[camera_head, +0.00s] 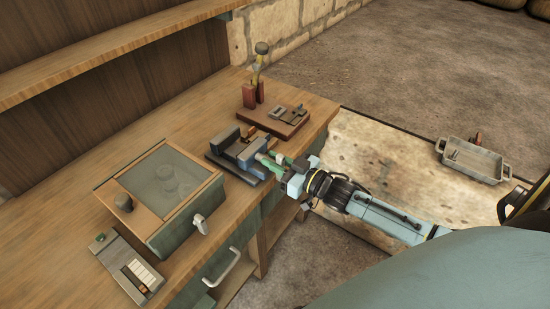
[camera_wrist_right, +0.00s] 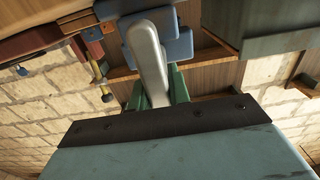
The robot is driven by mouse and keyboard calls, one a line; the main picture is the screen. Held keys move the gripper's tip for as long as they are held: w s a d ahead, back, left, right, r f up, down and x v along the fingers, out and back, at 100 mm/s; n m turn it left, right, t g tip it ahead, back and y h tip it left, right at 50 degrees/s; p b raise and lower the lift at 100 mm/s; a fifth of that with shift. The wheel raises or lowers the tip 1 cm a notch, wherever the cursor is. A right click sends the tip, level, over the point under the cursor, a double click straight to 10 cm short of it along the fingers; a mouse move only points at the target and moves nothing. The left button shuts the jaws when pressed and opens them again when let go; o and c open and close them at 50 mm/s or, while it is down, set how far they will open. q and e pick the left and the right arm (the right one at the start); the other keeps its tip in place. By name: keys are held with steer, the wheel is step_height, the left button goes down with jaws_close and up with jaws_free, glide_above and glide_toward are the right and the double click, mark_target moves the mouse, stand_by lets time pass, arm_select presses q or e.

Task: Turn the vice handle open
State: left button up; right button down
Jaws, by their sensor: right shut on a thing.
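The blue-grey vice (camera_head: 225,142) sits on the wooden workbench near its front edge; its blue jaw also shows at the top of the right wrist view (camera_wrist_right: 176,46). The vice handle (camera_wrist_right: 149,58) is a pale grey bar, seen in the right wrist view running down from the blue jaw between my green fingers. My right gripper (camera_head: 268,160) reaches in from the right at the front of the vice and is shut on this handle. The handle's lower end is hidden behind my gripper body in the wrist view. My left gripper is not in view.
A glass-topped box (camera_head: 165,182) stands left of the vice, with a switch panel (camera_head: 130,272) before it. A wooden board (camera_head: 287,128) with small parts and an upright tool (camera_head: 259,66) is behind the vice. A metal tray (camera_head: 470,162) lies on the floor.

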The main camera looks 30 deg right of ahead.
steer(key=c, duration=1.3)
jaws_free()
steer(key=shift+w+a, duration=0.1)
steer(key=shift+w, duration=0.05)
steer(key=v, duration=1.3)
